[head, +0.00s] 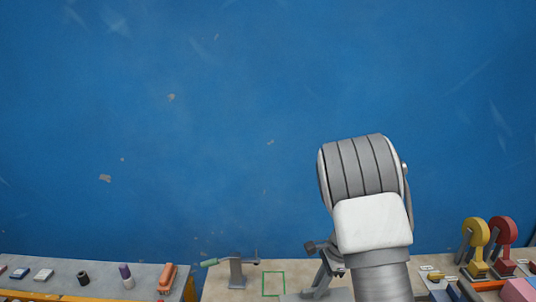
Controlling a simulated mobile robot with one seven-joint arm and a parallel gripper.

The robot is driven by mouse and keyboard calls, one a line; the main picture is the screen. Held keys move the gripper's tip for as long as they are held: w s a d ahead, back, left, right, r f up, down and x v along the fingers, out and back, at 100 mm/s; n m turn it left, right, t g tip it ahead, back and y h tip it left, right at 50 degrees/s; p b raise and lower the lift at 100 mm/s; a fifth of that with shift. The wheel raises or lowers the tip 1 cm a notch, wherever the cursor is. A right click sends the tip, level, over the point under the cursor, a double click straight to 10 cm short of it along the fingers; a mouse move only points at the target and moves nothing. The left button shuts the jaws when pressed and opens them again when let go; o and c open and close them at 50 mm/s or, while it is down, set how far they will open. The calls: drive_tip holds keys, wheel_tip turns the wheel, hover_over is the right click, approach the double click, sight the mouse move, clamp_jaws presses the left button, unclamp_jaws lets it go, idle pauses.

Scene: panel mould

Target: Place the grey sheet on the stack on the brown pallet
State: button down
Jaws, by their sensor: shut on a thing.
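The grey sheet, the stack and the brown pallet do not show in the head view. My gripper does not show either, so what it holds cannot be seen. My arm rises at the right of centre and covers part of the blue wall and the bench behind it.
A beige bench (222,292) runs along the bottom. It carries a green-handled clamp (237,272), a green outlined rectangle (273,271) and a grey metal fixture (324,275) close to my arm. Yellow (476,234) and red (503,232) devices stand right. Small items lie left. The blue wall (150,130) is bare.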

drive_tip(key=n, duration=0.1)
drive_tip(key=s+n+g, duration=0.1)
drive_tip(key=n, duration=0.1)
drive_tip(key=f+n, duration=0.1)
drive_tip(key=shift+s+a+n+h+b, duration=0.15)
drive_tip(key=shift+s+n+h+b, duration=0.15)
drive_tip(key=shift+s+n+b, duration=0.1)
drive_tip(key=n, duration=0.1)
drive_tip(key=s+n+g, duration=0.1)
drive_tip(key=n, duration=0.1)
drive_tip(key=n+b, duration=0.1)
drive_tip(key=shift+s+f+n+h, duration=0.15)
drive_tip(key=shift+s+n+h, duration=0.15)
drive_tip(key=shift+h, duration=0.1)
drive_tip(key=n, duration=0.2)
drive_tip(key=s+n+g+h, duration=0.1)
drive_tip(key=n, duration=0.1)
drive_tip(key=shift+s+d+f+b, duration=0.1)
drive_tip(key=shift+s+d+b, duration=0.1)
drive_tip(key=shift+b, duration=0.1)
drive_tip(key=n, duration=0.2)
drive_tip(key=s+n+h, duration=0.1)
drive_tip(key=shift+d, duration=0.25)
drive_tip(key=shift+s, duration=0.15)
